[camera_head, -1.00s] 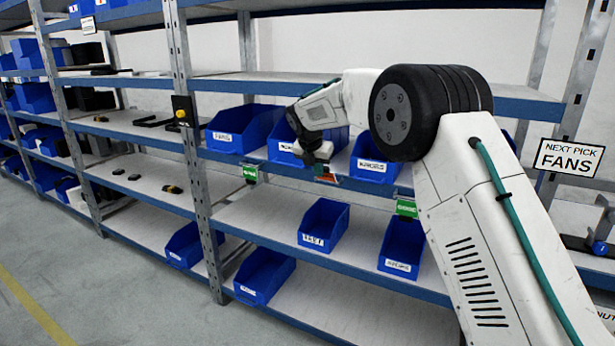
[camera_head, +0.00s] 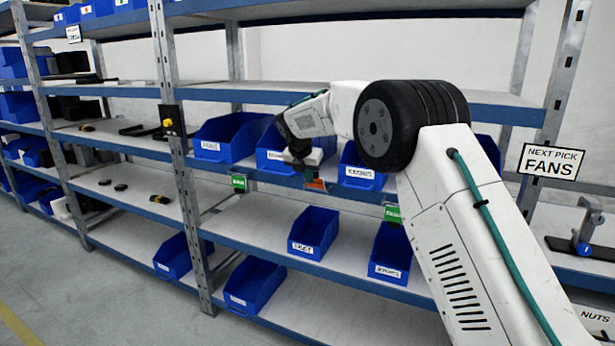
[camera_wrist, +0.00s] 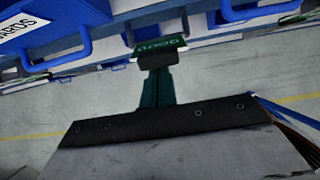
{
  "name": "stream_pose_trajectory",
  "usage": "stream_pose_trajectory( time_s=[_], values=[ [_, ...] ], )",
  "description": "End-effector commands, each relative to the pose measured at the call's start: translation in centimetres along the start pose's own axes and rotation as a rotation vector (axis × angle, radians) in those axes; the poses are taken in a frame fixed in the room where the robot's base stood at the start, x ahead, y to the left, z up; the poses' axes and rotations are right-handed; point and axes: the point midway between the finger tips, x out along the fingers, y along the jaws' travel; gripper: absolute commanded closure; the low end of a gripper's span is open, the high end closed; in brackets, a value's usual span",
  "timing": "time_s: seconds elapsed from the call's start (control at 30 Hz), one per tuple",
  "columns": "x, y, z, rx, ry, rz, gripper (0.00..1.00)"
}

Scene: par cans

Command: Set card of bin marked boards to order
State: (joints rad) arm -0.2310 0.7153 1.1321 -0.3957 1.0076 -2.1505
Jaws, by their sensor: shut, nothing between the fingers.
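My gripper (camera_head: 308,166) is shut and empty, in front of the shelf edge below the middle blue bin (camera_head: 274,154). An orange patch (camera_head: 316,184), likely a card, shows right at its tip. In the wrist view my shut fingers (camera_wrist: 157,66) reach a green card (camera_wrist: 160,44) with upside-down lettering, at or almost touching it. A blue bin with a label (camera_wrist: 22,30) lies up left there. Green cards hang on the shelf edge below the left bin (camera_head: 238,182) and the right bin (camera_head: 392,213). I cannot surely read which bin is marked boards.
Blue bins stand on the lower shelves, among them one (camera_head: 313,232) below my gripper and one (camera_head: 390,252) beside my arm. A steel post (camera_head: 175,130) rises left of the bins. The floor at lower left is clear.

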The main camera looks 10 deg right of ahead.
Motion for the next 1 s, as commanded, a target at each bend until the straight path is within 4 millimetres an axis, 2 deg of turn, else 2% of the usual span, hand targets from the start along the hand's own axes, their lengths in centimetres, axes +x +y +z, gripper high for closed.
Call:
stream_pose_trajectory(
  time_s=[0.27,0.33,0.6,0.8,1.0],
  values=[
    [0.3,-0.1,-2.6,0.007,0.000,-0.003,1.00],
    [-1.0,-0.1,-1.3,0.010,-0.003,-0.002,1.00],
    [-5.4,0.8,1.3,-0.002,-0.002,0.003,1.00],
    [-7.1,0.7,2.8,-0.001,0.000,0.001,1.00],
    [-7.5,0.5,3.1,-0.001,0.001,0.000,1.00]
  ],
)
